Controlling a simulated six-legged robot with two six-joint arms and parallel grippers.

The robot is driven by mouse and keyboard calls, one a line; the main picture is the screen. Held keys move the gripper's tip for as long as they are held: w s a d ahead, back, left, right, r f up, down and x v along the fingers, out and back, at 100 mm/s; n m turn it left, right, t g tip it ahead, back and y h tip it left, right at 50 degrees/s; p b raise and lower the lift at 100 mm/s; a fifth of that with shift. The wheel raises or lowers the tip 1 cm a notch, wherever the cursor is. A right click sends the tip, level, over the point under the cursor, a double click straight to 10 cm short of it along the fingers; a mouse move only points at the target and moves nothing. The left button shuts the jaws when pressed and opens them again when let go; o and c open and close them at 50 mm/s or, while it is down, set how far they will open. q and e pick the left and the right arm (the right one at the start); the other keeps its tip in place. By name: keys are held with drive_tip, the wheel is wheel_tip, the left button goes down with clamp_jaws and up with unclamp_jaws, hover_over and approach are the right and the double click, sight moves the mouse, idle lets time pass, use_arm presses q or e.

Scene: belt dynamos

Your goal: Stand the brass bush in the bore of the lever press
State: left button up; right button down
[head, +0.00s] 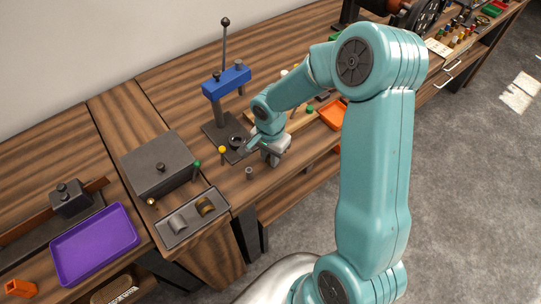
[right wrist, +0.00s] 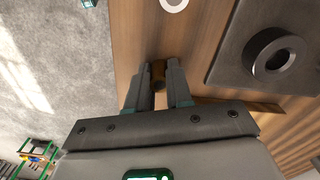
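The lever press (head: 227,82) has a blue head and an upright lever, and stands at the back of the bench. Its round dark bore ring (head: 236,141) sits on the press base; in the right wrist view the ring (right wrist: 278,56) is at the upper right, with nothing seen in it. My right gripper (head: 252,150) is just right of the ring. The bush is not clear in the head view. My left gripper is out of view.
A grey block with a knob (head: 158,163) and a grey tray (head: 193,217) with two curved parts lie left of the press. A purple tray (head: 95,244) is farther left. Yellow-topped (head: 222,150) and green-topped (head: 196,164) pegs stand near the press. An orange tray (head: 332,114) is behind my arm.

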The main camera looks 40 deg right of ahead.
drive_tip(key=c, duration=1.3)
unclamp_jaws()
drive_tip(key=shift+s+r, duration=0.15)
drive_tip(key=shift+s, duration=0.1)
drive_tip(key=shift+o, duration=0.2)
drive_tip(key=shift+s, duration=0.1)
drive_tip(key=shift+w, duration=0.4)
drive_tip(key=shift+s+r, duration=0.3)
drive_tip(key=shift+r, duration=0.05)
drive_tip(key=shift+w, duration=0.25)
drive_tip(key=shift+s+r, duration=0.1)
drive_tip(key=shift+s, duration=0.1)
clamp_jaws()
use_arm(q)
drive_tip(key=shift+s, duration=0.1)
use_arm(e)
drive_tip(key=shift+w, duration=0.1)
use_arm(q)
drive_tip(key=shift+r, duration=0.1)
use_arm(e)
drive_tip(key=shift+r, duration=0.1)
